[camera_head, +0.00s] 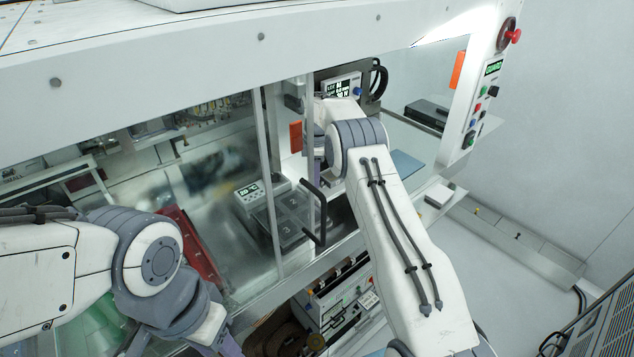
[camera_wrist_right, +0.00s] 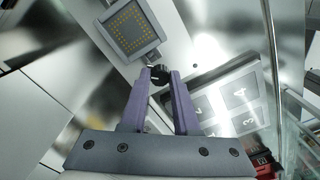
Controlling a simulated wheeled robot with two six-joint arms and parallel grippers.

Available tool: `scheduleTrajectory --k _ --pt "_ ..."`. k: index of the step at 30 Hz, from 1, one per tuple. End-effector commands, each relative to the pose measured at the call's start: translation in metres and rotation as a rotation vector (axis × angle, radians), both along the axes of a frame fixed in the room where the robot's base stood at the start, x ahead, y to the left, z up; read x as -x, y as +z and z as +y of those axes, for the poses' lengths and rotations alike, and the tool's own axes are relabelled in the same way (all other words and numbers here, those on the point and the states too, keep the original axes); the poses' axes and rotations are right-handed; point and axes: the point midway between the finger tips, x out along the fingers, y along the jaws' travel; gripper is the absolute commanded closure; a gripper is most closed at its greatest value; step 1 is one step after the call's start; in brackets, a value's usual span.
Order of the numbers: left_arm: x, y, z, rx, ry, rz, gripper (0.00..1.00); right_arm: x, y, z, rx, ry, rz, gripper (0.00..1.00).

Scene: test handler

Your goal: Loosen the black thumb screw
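The black thumb screw (camera_wrist_right: 160,73) shows in the right wrist view, at the lower edge of a metal block with a dotted yellow panel (camera_wrist_right: 132,29). My right gripper (camera_wrist_right: 161,80) has its two purple fingers apart, one tip on each side of the screw. A firm hold on the screw is not visible. In the head view, my right arm reaches into the machine's opening. Its gripper (camera_head: 318,150) is partly hidden there, and the screw cannot be made out. My left gripper (camera_head: 228,345) shows only in part at the bottom edge, left of centre; its fingertips are out of view.
A numbered tray (camera_wrist_right: 222,104) lies close to the right of my right fingers. In the head view, a glass door with a black handle (camera_head: 313,212) stands left of my right arm. A red tray (camera_head: 190,248) and a small display unit (camera_head: 250,190) sit behind glass.

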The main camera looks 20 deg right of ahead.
Motion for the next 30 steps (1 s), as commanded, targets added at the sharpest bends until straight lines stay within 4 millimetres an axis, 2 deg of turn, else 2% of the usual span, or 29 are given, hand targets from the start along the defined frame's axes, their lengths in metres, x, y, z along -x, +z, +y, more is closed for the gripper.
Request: scheduleTrajectory --k 5,13,22,30 --pt "0.000 0.002 0.000 0.000 0.000 0.000 0.50 0.000 0.001 0.000 0.000 0.020 0.000 1.00" --pt "0.000 0.010 0.000 0.000 0.000 0.000 0.50 0.000 0.001 0.000 0.000 0.257 0.000 1.00" --pt "0.000 0.010 0.000 0.000 0.000 0.000 0.50 0.000 0.001 0.000 0.000 0.281 -0.001 1.00" --pt "0.000 0.015 0.000 0.000 0.000 0.000 0.50 0.000 0.001 0.000 0.000 0.519 -0.001 1.00"
